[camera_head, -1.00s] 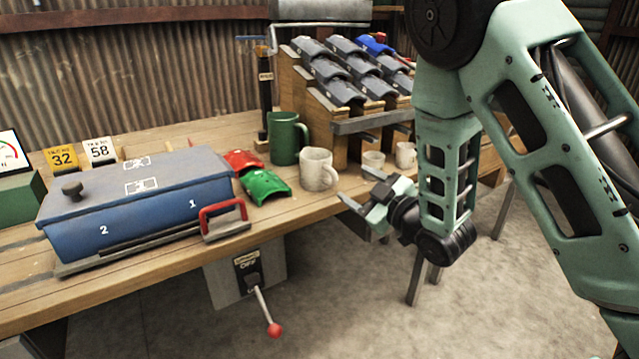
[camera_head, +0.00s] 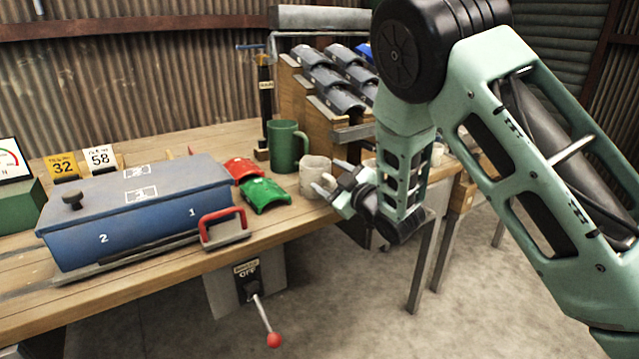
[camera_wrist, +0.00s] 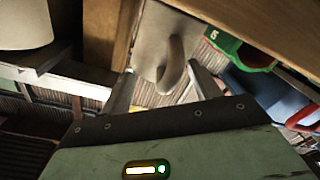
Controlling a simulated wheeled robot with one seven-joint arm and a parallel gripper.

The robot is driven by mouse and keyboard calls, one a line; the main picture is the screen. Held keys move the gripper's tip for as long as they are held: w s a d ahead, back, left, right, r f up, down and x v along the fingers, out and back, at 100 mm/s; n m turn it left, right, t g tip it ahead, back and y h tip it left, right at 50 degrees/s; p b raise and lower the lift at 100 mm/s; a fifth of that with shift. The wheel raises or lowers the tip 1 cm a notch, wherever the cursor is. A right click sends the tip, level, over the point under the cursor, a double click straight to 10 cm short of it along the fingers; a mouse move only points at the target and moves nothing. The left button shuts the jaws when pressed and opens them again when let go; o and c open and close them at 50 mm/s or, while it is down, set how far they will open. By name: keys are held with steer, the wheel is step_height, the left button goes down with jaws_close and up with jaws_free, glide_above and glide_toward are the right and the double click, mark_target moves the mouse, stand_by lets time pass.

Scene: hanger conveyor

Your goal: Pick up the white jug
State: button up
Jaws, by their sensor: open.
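The white jug (camera_head: 313,172), off-white with a mottled surface, stands upright near the table's front edge, beside the green mug (camera_head: 286,146). My gripper (camera_head: 322,186) is at the jug's right front side with its fingers spread, overlapping its lower right part in the head view. In the wrist view the jug (camera_wrist: 160,35) and its curved handle show ahead, with the open fingertips (camera_wrist: 163,78) to either side of the handle. I cannot tell whether a finger touches the jug. Nothing is held.
A wooden rack of grey tiles (camera_head: 325,78) stands behind. Another white cup (camera_wrist: 25,25) shows in the wrist view.

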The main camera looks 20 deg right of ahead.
jaws_close()
stand_by(0.3)
